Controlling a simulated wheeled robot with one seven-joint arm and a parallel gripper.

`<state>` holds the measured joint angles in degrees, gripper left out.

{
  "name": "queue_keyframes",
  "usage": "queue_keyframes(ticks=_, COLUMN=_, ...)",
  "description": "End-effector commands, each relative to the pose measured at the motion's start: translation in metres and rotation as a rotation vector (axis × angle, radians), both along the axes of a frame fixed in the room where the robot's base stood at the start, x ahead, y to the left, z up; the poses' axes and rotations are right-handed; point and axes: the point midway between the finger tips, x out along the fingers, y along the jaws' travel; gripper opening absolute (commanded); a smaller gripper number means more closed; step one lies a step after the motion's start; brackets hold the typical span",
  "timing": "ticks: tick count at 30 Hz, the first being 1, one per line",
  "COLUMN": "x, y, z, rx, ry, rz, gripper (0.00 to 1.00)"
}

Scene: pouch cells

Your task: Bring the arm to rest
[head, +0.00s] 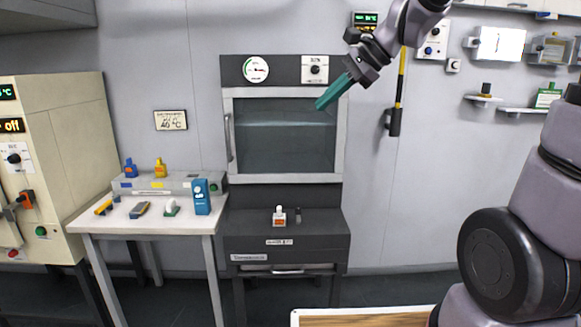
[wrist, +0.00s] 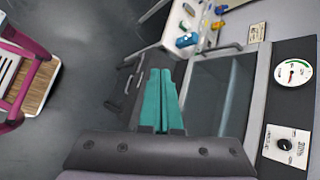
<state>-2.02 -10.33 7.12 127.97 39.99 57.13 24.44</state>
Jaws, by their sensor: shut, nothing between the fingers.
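My gripper (head: 328,98) has teal fingers and is raised in front of the upper right part of the dark cabinet's glass door (head: 285,150). It points down and to the left, with nothing in it. In the wrist view my gripper (wrist: 162,72) shows its two teal fingers lying together, shut and empty. The cabinet's door also shows in the wrist view (wrist: 208,98), beyond and to the right of the fingers. The door looks closed. Whether the fingers touch anything is not shown, but no contact is visible.
A white table (head: 88,221) at the left holds several small tools and a grey box. A small white and orange item (head: 279,217) stands on the ledge below the door. Wall shelves (head: 484,99) are at the right. A wood-topped surface (head: 365,319) lies at the front.

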Motion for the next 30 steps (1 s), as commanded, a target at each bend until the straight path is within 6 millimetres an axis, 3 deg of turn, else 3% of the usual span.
queue_keyframes(ticks=1, x=-0.018, y=-0.019, z=0.005, rx=-0.084, ry=-0.086, rz=0.044, gripper=0.00)
queue_keyframes(ticks=6, x=-0.070, y=-0.083, z=0.007, rx=-0.389, ry=-0.331, rz=0.204, gripper=0.00)
queue_keyframes(ticks=13, x=-0.118, y=-0.147, z=0.005, rx=-0.719, ry=-0.532, rz=0.373, gripper=0.00)
queue_keyframes(ticks=18, x=-0.132, y=-0.166, z=0.004, rx=-0.820, ry=-0.579, rz=0.425, gripper=0.00)
queue_keyframes(ticks=30, x=-0.133, y=-0.167, z=0.003, rx=-0.829, ry=-0.582, rz=0.431, gripper=0.00)
